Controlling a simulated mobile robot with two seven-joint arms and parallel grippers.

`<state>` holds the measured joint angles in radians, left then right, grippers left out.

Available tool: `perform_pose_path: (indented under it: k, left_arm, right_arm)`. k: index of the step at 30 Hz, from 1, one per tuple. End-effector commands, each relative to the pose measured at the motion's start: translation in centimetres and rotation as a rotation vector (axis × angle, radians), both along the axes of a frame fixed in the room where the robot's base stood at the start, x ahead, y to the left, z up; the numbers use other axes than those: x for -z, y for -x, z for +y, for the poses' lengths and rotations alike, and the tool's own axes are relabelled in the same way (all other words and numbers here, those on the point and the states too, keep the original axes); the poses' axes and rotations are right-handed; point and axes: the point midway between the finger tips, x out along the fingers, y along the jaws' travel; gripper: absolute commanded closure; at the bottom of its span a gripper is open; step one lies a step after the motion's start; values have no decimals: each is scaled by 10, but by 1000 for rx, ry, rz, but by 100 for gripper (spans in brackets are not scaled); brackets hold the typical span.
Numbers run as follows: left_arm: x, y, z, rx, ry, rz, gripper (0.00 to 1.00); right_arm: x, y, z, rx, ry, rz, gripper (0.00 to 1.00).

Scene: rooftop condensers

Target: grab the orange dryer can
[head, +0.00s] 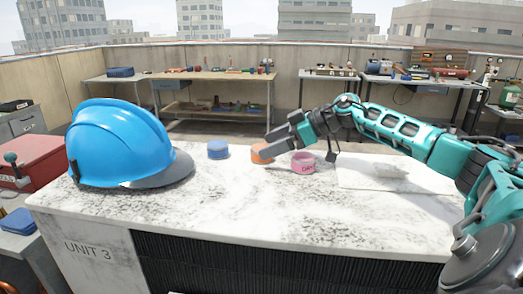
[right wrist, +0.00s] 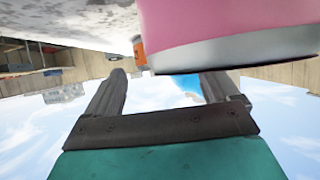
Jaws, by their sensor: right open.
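The orange dryer can (head: 262,156) stands on the white unit top, partly hidden behind my right gripper. In the right wrist view a sliver of the orange can (right wrist: 138,52) shows past the pink can. My right gripper (head: 280,131) is open and empty, reaching leftward with its fingers near and in front of the orange can in the picture; I cannot tell whether they touch. Its two fingers also show apart in the right wrist view (right wrist: 165,82). A pink can (head: 303,164) marked "DRY" stands just right of the orange one. My left gripper is not in view.
A blue can (head: 217,149) stands left of the orange one. A large blue hard hat (head: 118,140) sits on the left of the unit top. A pale flat sheet (head: 395,174) lies on the right. The front middle is clear. Workbenches (head: 210,75) stand behind.

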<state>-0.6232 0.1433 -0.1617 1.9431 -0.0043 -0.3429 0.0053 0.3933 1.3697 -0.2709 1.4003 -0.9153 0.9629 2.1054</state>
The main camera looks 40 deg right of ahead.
Motion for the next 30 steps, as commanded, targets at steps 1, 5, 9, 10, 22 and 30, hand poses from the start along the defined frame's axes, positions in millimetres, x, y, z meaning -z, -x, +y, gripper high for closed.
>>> perform_pose_path:
  k: [1,5,9,10,22,30]
  left_arm:
    - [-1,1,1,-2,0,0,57]
    - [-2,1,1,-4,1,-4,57]
    - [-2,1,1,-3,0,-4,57]
    - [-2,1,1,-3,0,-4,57]
    - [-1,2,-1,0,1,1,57]
    - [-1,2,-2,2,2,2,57]
  right_arm:
    - [2,-5,4,-1,-5,-1,12]
    - [7,-11,9,0,-1,-1,12]
    - [9,-12,10,0,0,1,12]
    - [9,-12,10,0,0,1,12]
    - [9,-12,10,0,1,1,40]
    - [9,-12,10,0,1,1,66]
